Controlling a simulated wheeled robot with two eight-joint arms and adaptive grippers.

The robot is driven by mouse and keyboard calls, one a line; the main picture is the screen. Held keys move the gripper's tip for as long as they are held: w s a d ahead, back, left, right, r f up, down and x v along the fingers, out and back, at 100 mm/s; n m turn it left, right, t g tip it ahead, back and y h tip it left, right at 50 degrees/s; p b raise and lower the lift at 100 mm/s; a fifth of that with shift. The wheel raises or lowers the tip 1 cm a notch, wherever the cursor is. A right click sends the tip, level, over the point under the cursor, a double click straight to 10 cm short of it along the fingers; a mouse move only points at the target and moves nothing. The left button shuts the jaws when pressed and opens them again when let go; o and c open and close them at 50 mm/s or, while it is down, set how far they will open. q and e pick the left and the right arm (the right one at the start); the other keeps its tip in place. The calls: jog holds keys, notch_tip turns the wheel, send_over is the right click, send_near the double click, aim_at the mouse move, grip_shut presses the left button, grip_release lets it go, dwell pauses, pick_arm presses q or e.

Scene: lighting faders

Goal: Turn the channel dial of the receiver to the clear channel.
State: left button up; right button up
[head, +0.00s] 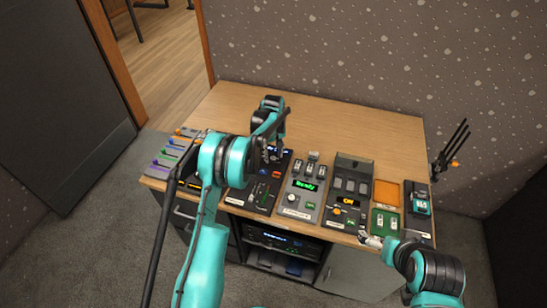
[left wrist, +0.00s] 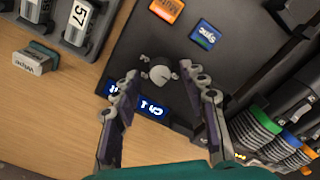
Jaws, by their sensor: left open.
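The receiver is a dark panel (left wrist: 165,40) with a grey channel dial (left wrist: 160,74), a lit blue display reading "Ch 1" (left wrist: 151,107), a blue "Sync" button (left wrist: 205,34) and an orange button (left wrist: 166,9). In the head view the receiver (head: 262,190) is partly covered by my left arm. My left gripper (left wrist: 159,70) is open, its fingertips on either side of the dial in the left wrist view; I cannot tell whether they touch it. In the head view this gripper (head: 272,152) is over the receiver's far end. My right gripper (head: 370,240) is at the table's front right edge.
A console with a green "Ready" display (head: 304,185) stands right of the receiver, then another with an orange display (head: 347,200). Colored faders (head: 168,158) are on the left. A "Wipe" block (left wrist: 36,62) lies nearby. The table's back (head: 350,120) is clear.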

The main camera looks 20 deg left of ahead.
pick_arm(q)
jog(key=shift+f, duration=0.35)
grip_shut()
jog(key=shift+m, duration=0.4)
jog(key=m, duration=0.5)
jog(key=shift+m, duration=0.3)
jog(key=m, duration=0.5)
jog(key=shift+m, duration=0.3)
